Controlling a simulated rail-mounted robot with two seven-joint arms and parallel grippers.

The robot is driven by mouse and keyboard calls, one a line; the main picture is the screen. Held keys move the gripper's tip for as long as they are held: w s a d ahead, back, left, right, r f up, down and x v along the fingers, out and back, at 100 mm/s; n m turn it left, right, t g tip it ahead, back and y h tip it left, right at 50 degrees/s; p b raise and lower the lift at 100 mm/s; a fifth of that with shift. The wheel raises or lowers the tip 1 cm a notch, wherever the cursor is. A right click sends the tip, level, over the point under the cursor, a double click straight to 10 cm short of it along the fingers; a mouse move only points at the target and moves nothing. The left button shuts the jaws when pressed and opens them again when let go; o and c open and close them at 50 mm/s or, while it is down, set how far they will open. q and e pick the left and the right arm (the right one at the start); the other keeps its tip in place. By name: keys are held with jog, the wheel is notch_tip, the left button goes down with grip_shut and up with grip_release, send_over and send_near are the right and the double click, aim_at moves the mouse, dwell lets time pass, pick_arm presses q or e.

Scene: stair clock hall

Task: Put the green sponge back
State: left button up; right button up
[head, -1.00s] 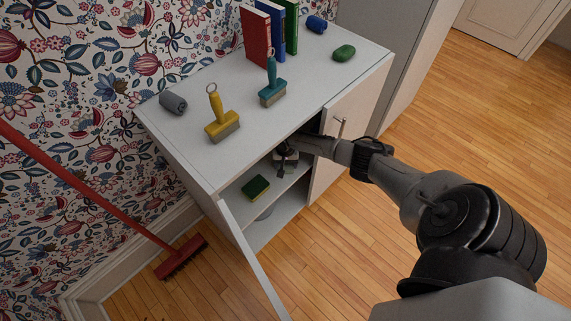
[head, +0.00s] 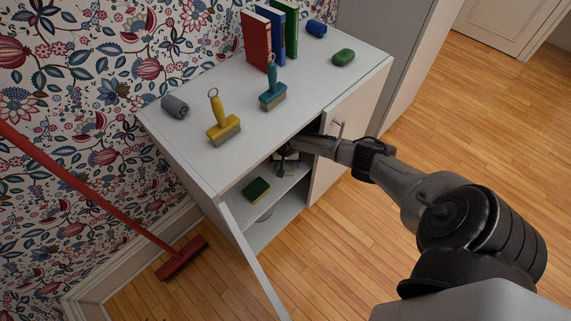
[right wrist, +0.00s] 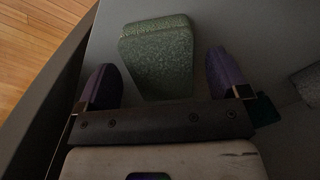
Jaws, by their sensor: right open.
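My right gripper (head: 287,158) reaches into the open white cabinet, above the upper shelf. In the right wrist view its two purple fingers (right wrist: 162,82) are apart. A pale green, speckled, sponge-like block (right wrist: 158,65) lies between and beyond them, with a gap at each side. Its far edge looks doubled, so I cannot tell if it is one piece or two. In the head view it is mostly hidden by the gripper. A dark green sponge with a yellow edge (head: 256,189) lies on the shelf to the left. My left gripper is not in view.
The cabinet top (head: 190,155) holds a yellow brush (head: 222,127), a teal brush (head: 272,92), a grey roll (head: 175,106), several books, and a green lump (head: 343,58). The left door (head: 252,262) stands open. A red broom (head: 180,258) leans at left.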

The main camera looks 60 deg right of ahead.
jog(key=r, duration=0.1)
jog(key=r+p, duration=0.1)
jog(key=shift+a+r, duration=0.2)
jog(key=shift+r, duration=0.15)
jog(key=shift+s+a+r+n+p, duration=0.1)
jog(key=shift+a+n+p, duration=0.25)
jog(key=shift+a, duration=0.6)
jog(key=s+a+r+n+t+y, duration=0.1)
jog(key=s+a+n, duration=0.3)
jog(key=a, duration=0.8)
jog(key=s+a+r+n+t+y, duration=0.1)
jog(key=s+a+n, duration=0.35)
jog(key=a, duration=0.75)
jog(key=s+a+r+n+h, duration=0.1)
jog(key=s+a+r+n, duration=0.1)
jog(key=s+r, duration=0.4)
jog(key=s+a+r+n+t, duration=0.1)
jog(key=s+a+r+n, duration=0.1)
jog(key=s+r, duration=0.4)
jog(key=s+a, duration=0.1)
jog(key=s, duration=0.2)
jog(key=shift+n+t+h, duration=0.3)
jog(key=shift+h, duration=0.1)
